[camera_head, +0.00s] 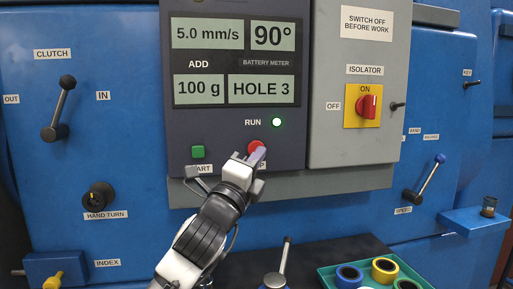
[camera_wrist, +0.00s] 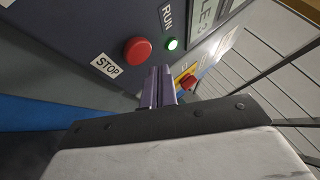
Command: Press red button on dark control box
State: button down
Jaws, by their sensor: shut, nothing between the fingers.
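The dark control box (camera_head: 234,115) shows in the head view with lit displays reading 5.0 mm/s, 90°, 100 g and HOLE 3. Its red button (camera_head: 255,146) is low on the panel, partly covered by my gripper (camera_head: 258,156). In the wrist view the red button (camera_wrist: 136,50) is fully visible beside a STOP label (camera_wrist: 107,66). My gripper (camera_wrist: 158,80) is shut and empty, its fingertips just below and beside the button in that view. I cannot tell whether they touch the panel. The green RUN lamp (camera_head: 277,122) is lit.
A green button (camera_head: 198,152) sits left of the red one. A grey isolator box (camera_head: 350,130) with a red switch (camera_head: 367,104) on yellow stands at the right. A green tray (camera_head: 327,276) with coloured rings and an upright lever (camera_head: 284,255) are below.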

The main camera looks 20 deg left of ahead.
jog(key=shift+w+a, duration=0.25)
jog(key=shift+w, duration=0.3)
dwell(1.7)
jog(key=shift+w+a, duration=0.5)
jog(key=shift+w, duration=0.1)
dwell(0.6)
jog(key=shift+s+d+b, duration=0.1)
jog(key=shift+s+b, duration=0.05)
jog(key=shift+b, duration=0.15)
jog(key=shift+s+d+b, duration=0.3)
jog(key=shift+s+d, duration=0.05)
jog(key=shift+s, duration=0.2)
jog(key=shift+s+d+b, duration=0.45)
jog(key=shift+s+d, duration=0.25)
jog(key=shift+s, duration=0.35)
jog(key=shift+s+d+b, duration=0.45)
jog(key=shift+s+d, duration=0.25)
jog(key=shift+s, duration=0.35)
